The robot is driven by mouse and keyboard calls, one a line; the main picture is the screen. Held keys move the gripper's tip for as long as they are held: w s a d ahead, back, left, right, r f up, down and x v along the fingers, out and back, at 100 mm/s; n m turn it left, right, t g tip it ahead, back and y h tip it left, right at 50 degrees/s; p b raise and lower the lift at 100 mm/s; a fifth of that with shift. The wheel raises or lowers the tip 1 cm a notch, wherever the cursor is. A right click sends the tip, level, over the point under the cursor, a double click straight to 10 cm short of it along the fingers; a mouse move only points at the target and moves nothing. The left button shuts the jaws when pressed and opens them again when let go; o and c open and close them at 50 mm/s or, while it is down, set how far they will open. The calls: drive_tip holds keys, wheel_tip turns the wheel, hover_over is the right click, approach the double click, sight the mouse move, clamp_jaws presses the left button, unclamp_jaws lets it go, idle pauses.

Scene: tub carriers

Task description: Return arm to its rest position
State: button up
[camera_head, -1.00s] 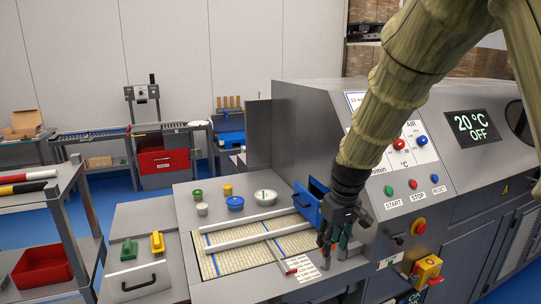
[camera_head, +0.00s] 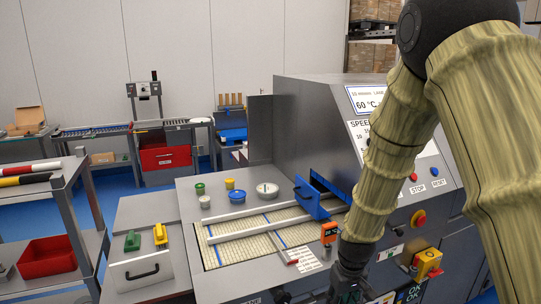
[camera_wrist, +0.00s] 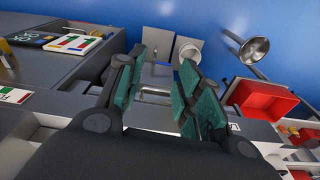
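My gripper (camera_head: 350,290) is low in the head view, at the front edge of the machine, partly cut off by the bottom of the picture. My arm rises from it towards the upper right and covers much of the control panel. In the wrist view my gripper (camera_wrist: 157,92) has its two green-padded fingers spread apart. Nothing is held between them; the floor and grey fixtures show through the gap.
The machine's belt (camera_head: 235,250) is left of my arm, with a blue gate (camera_head: 308,204) and an orange device (camera_head: 329,232) nearby. Several tubs, including a blue-lidded one (camera_head: 237,196), stand behind it. A shelf cart with a red bin (camera_head: 46,257) stands at left.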

drive_tip(key=s+d+f+b, duration=0.1)
drive_tip(key=s+f, duration=0.2)
drive_tip(key=f, duration=0.3)
drive_tip(key=s+d+f, duration=0.1)
drive_tip(key=s+f, duration=0.3)
drive_tip(key=f, duration=0.2)
drive_tip(key=s+f+m+b, duration=0.1)
drive_tip(key=s+f, duration=0.9)
drive_tip(key=s, duration=0.4)
drive_tip(key=s+d+f+m+g+b, duration=0.1)
drive_tip(key=s+f+m+b, duration=0.1)
drive_tip(key=s+f, duration=0.8)
drive_tip(key=s, duration=0.4)
drive_tip(key=shift+d, duration=0.15)
